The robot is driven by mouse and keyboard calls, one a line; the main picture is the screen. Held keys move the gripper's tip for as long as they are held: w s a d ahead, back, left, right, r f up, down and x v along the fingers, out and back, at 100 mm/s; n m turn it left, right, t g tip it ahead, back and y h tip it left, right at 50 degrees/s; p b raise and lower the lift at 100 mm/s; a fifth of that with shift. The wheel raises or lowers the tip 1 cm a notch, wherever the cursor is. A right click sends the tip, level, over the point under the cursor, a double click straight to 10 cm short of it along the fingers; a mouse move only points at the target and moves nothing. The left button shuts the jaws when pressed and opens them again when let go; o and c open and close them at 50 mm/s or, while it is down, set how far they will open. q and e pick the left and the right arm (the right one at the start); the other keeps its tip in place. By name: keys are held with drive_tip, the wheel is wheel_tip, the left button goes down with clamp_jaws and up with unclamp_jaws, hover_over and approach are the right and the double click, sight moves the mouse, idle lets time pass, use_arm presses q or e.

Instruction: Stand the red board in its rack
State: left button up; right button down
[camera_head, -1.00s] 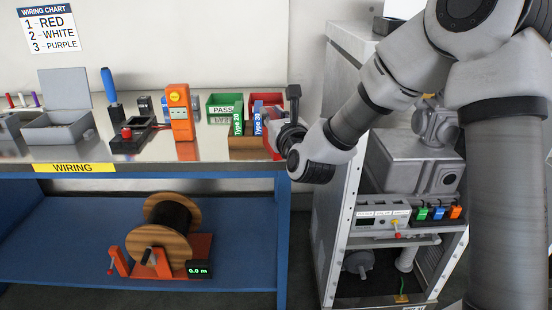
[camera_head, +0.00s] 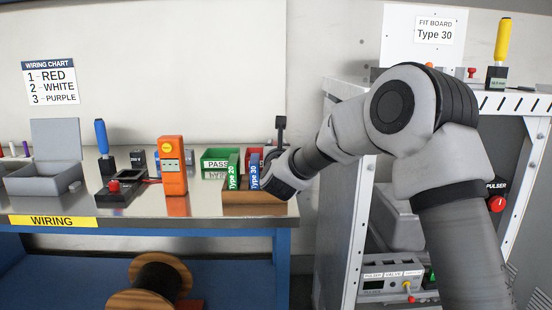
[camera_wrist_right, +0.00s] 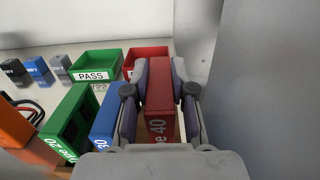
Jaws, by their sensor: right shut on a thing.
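The red board (camera_wrist_right: 160,105), marked 40, is upright between the fingers of my right gripper (camera_wrist_right: 160,75), which is shut on it. In the head view that gripper (camera_head: 277,180) is at the right end of the wooden rack (camera_head: 238,196), and its wrist hides the red board. The green Type 20 board (camera_head: 233,172) and the blue Type 30 board (camera_head: 254,171) stand in the rack, left of the red one. The red board is beside the blue board (camera_wrist_right: 104,125). I cannot tell whether its lower edge sits in a slot. My left gripper is not in view.
A green PASS bin (camera_head: 214,160) and a red bin (camera_wrist_right: 148,53) stand behind the rack. An orange tester (camera_head: 171,166) and a grey box (camera_head: 44,178) are further left on the bench. A grey cabinet (camera_head: 340,190) stands right of the bench.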

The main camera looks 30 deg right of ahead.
drive_tip(key=f, duration=0.2)
drive_tip(key=w+f, duration=0.1)
drive_tip(key=shift+f+b, duration=0.3)
drive_tip(key=shift+f, duration=0.05)
drive_tip(key=shift+s, duration=0.15)
drive_tip(key=shift+f, duration=0.1)
drive_tip(key=c, duration=1)
unclamp_jaws()
drive_tip(key=shift+s, duration=0.1)
drive_tip(key=v, duration=1.1)
drive_tip(key=shift+s+a+r+b, duration=0.2)
drive_tip(key=shift+s+b, duration=0.15)
